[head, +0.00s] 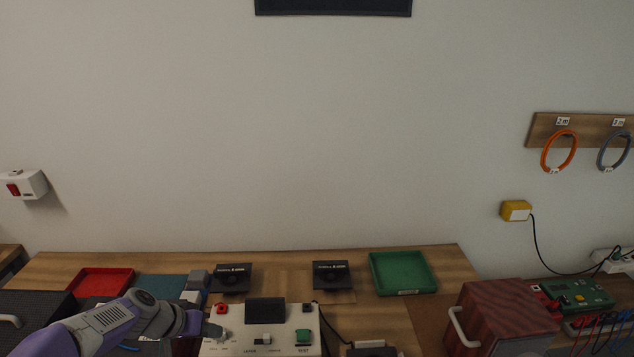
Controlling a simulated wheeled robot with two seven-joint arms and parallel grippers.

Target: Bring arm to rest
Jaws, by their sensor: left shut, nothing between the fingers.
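My left arm, purple and grey, comes in from the lower left over the table. My left gripper (212,329) is at its end, shut and empty, at the left edge of a white control box (234,347). The gripper is small and dark here, and I cannot tell whether it touches the box. My right gripper is not in view.
A red tray (100,282) and a green tray (402,272) lie on the wooden table (290,256). Two black speaker-like units (231,279) (332,275) stand between them. A reddish wooden box (505,316) with a handle is at right. Orange and grey cable loops hang on the wall.

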